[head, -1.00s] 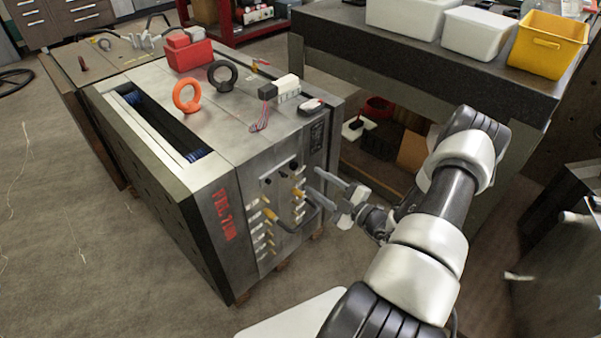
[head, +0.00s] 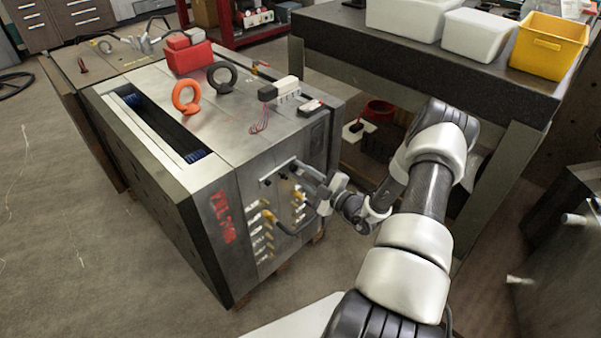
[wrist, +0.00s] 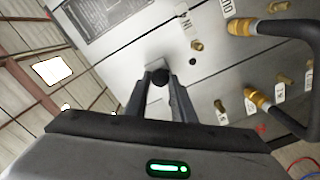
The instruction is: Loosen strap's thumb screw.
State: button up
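The strap's black round thumb screw (wrist: 160,77) shows between the fingertips of my gripper (wrist: 160,86) in the wrist view. It sits on a small grey metal strap (wrist: 157,65) on the mould's side face. My gripper's two fingers straddle the screw and look apart; whether they touch it is hard to see. In the head view my gripper (head: 303,177) is at the upper part of the mould base's (head: 240,185) port face, and its fingers hide the screw there. The strap (head: 277,171) shows partly, with small dark knobs.
Brass fittings (wrist: 240,28) and black hoses (wrist: 290,28) stand out from the face right of the gripper. An orange eyebolt (head: 186,96), a black ring (head: 222,78) and a red box (head: 188,55) are on the mould's top. A bench (head: 420,65) with bins stands behind.

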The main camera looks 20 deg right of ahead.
grip_shut()
jog(key=shift+n, duration=0.3)
jog(key=n, duration=0.3)
jog(key=shift+n+p, duration=0.3)
jog(key=shift+n, duration=0.1)
jog(key=n, duration=0.6)
jog(key=shift+p, duration=0.35)
jog(key=n, duration=0.5)
jog(key=shift+f+n, duration=0.1)
jog(key=shift+n, duration=0.2)
jog(key=n+p, duration=0.1)
jog(key=n, duration=0.4)
jog(key=shift+n, duration=0.4)
